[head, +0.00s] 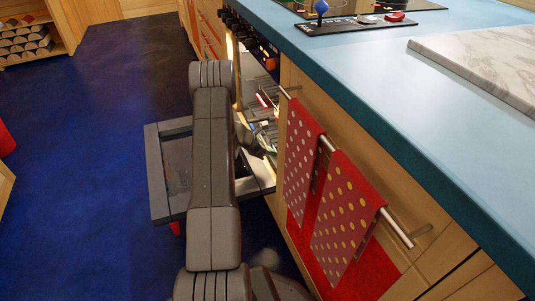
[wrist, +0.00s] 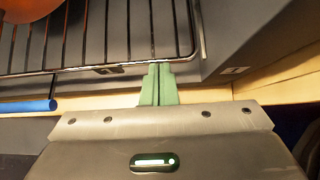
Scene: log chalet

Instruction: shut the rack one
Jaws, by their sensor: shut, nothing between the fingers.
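The rack (wrist: 102,68), a dark wire grid, shows at the top of the wrist view with its front bar running across. My gripper (wrist: 158,72) has green fingers pressed together, their tips at the rack's front bar near its right end. They look to be touching it, but I cannot be sure. In the head view the lit oven opening (head: 264,100) is partly hidden behind my arm, and the oven door (head: 160,180) hangs open, folded down. My fingers are hidden there.
An orange round object (wrist: 22,8) sits on the rack. A blue rod (wrist: 28,106) lies at the left. Dotted red towels (head: 345,205) hang on a rail beside the oven, under the blue counter (head: 400,110). Blue floor (head: 80,200) is clear at left.

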